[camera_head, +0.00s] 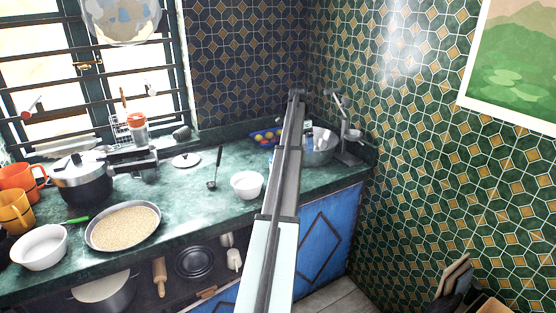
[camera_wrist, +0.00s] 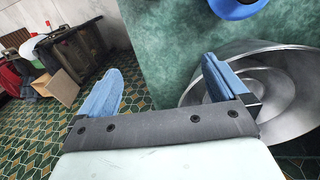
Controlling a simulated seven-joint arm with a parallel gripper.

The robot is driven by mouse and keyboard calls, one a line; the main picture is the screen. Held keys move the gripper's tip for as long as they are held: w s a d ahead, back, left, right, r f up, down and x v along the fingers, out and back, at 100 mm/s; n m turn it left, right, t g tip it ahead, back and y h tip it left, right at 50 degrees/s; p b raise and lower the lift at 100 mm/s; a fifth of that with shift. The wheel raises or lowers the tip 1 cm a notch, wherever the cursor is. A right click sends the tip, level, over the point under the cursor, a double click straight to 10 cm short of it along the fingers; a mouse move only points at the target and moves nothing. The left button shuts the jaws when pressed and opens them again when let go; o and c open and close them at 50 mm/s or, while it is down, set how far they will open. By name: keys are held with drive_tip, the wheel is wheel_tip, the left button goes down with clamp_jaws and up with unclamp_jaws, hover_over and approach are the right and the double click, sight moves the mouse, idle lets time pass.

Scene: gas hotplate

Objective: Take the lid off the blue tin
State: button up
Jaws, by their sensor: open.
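A round blue object (camera_wrist: 236,7) lies at the top edge of the wrist view on the green counter, mostly cut off. It may be the blue tin, but I cannot make out a lid. I cannot pick out the tin in the head view, where my arm covers part of the counter. My gripper (camera_wrist: 165,90) is open and empty, with its blue-padded fingers spread wide. The left finger shows over the floor and the right finger overlaps the metal bowl's rim. The blue object is beyond the right fingertip, apart from it. My gripper is hidden in the head view.
A large metal bowl (camera_wrist: 290,85) stands close to my right finger; it also shows in the head view (camera_head: 322,152). A blue tray of colourful balls (camera_head: 264,137) and a white bowl (camera_head: 247,185) are left of my arm. The tiled wall bounds the right.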

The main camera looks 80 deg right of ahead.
drive_tip(key=w+d+r+n+t+h, duration=0.1)
drive_tip(key=w+d+r+n, duration=0.15)
drive_tip(key=w+r, duration=0.65)
drive_tip(key=f, duration=0.5)
drive_tip(key=w+f, duration=0.1)
drive_tip(key=f, duration=0.4)
drive_tip(key=w+f, duration=0.1)
drive_tip(key=f, duration=0.5)
drive_tip(key=shift+d, duration=0.15)
drive_tip(key=c, duration=1)
drive_tip(key=shift+s, duration=0.1)
